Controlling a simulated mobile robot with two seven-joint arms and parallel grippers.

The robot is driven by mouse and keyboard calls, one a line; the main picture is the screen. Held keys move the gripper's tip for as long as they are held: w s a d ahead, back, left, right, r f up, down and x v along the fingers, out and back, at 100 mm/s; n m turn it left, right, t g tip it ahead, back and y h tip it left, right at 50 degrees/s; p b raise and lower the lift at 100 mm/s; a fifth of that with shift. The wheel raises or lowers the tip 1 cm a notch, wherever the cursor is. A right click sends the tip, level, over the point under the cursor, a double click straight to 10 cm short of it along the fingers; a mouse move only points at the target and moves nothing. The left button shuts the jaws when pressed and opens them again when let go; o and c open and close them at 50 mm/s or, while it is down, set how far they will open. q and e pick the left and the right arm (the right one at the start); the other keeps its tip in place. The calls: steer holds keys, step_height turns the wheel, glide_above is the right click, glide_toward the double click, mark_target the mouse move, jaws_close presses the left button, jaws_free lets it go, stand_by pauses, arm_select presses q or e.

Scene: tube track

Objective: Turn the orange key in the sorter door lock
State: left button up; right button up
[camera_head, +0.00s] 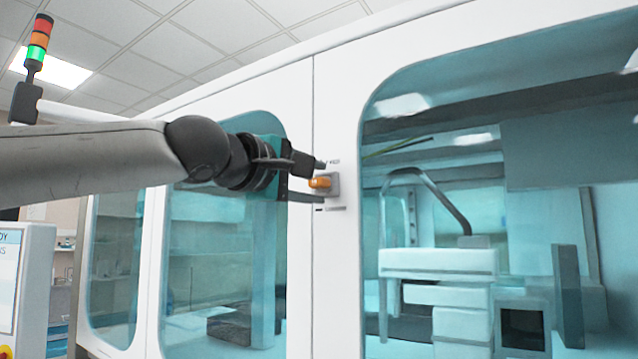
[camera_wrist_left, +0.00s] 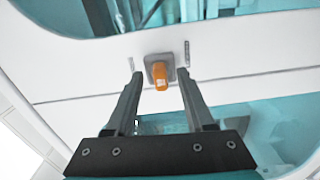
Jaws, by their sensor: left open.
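The orange key (camera_head: 320,182) sits in a small grey lock plate (camera_head: 334,188) on the white sorter door frame, close to a vertical panel seam. In the left wrist view the key (camera_wrist_left: 161,76) stands out from its square lock plate (camera_wrist_left: 150,64). My left gripper (camera_head: 322,180) comes in from the left at the lock. In the left wrist view its two fingers (camera_wrist_left: 162,77) are apart, one on each side of the key, with visible gaps and nothing held. I cannot tell from these views how deep the key lies between the fingertips. My right gripper is not in view.
The sorter's white wall carries large teal windows, one right of the lock (camera_head: 540,200) and others to the left. White equipment (camera_head: 438,262) stands behind the glass. A signal tower (camera_head: 38,45) with a green lamp lit is at upper left. A screen panel (camera_head: 20,285) stands at lower left.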

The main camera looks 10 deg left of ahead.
arm_select(q)
steer(key=shift+s, duration=0.1)
steer(key=b+v, duration=0.1)
steer(key=v, duration=1.4)
steer(key=shift+b, duration=0.35)
